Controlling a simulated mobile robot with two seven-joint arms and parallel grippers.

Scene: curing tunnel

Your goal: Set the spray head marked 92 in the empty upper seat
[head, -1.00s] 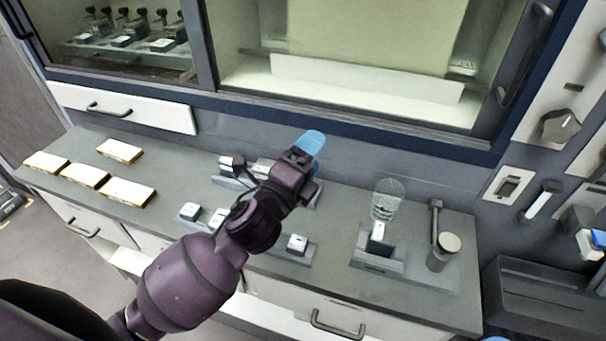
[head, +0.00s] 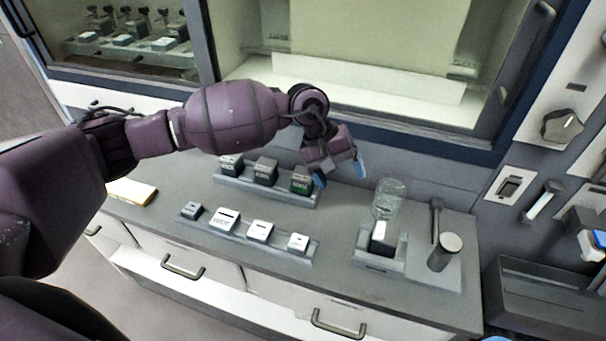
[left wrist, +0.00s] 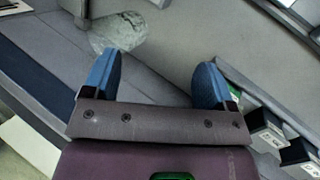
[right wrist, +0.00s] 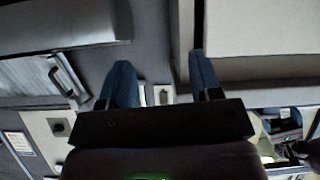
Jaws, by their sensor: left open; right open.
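I cannot read a 92 on any block or tell which seat is the empty upper one. In the head view a back rack (head: 262,196) holds three dark blocks, the right one greenish (head: 301,180). A front rack (head: 250,246) holds several small blocks with white tops, one of them at its right end (head: 298,242). A separate stand (head: 378,262) holds a dark block with a white face (head: 382,236). My left gripper (head: 340,173) is open and empty, above the counter just right of the back rack. My right gripper (left wrist: 158,76) cannot be seen there; its own wrist view (right wrist: 160,75) shows it open and empty.
A clear jar (head: 388,199) stands behind the separate stand, with a grey cylinder (head: 445,251) to its right. A pale yellow slab (head: 131,192) lies at the counter's left. A glazed cabinet (head: 350,60) rises behind.

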